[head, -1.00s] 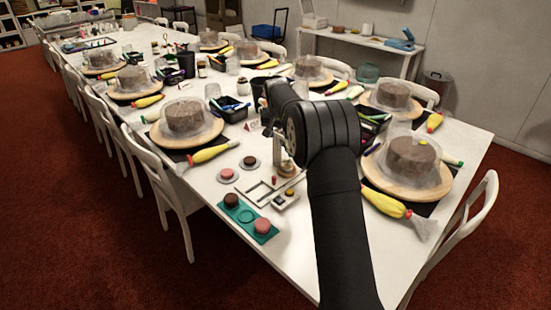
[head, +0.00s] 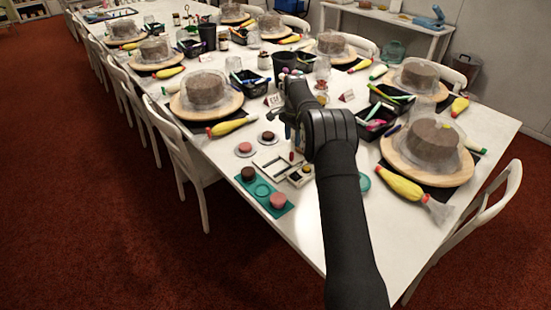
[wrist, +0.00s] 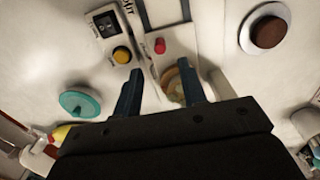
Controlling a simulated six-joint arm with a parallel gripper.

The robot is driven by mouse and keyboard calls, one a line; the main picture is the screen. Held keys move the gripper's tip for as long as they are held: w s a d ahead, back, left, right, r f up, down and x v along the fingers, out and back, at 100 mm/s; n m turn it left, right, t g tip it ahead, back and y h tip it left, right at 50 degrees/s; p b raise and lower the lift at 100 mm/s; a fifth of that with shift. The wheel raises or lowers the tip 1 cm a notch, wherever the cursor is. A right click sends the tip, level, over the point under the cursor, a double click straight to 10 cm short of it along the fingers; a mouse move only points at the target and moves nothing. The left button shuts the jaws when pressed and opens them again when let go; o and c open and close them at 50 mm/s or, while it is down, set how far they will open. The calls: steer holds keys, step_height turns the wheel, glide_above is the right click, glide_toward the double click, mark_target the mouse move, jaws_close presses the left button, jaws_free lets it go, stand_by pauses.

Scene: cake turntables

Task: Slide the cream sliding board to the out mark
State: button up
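The cream sliding board (wrist: 170,42) shows in the wrist view as a pale strip with a red knob (wrist: 160,46). In the head view the red knob (head: 291,156) shows just below my gripper (head: 292,135), by a cream frame (head: 268,166). In the wrist view my gripper (wrist: 159,68) is open, its two dark blue fingers apart. The red knob lies ahead of the fingertips, between their lines. A round tan thing (wrist: 178,82) shows between the fingers. Dark lettering beside the board is partly cut off, and I cannot read an out mark.
A cream box with a yellow knob (wrist: 122,54) stands beside the board. A teal lid (wrist: 80,104) and a brown cake on a white plate (wrist: 268,32) lie on either side. A teal tray (head: 263,191) holds small cakes. Covered cakes on turntables line the white table (head: 330,215).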

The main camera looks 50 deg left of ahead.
mark_target(292, 153)
step_height(292, 153, down, 6)
steer(key=shift+f, duration=0.5)
steer(key=shift+c, duration=0.5)
steer(key=shift+r, duration=0.1)
steer(key=c, duration=0.7)
steer(key=shift+s, duration=5.05)
steer(key=o, duration=0.8)
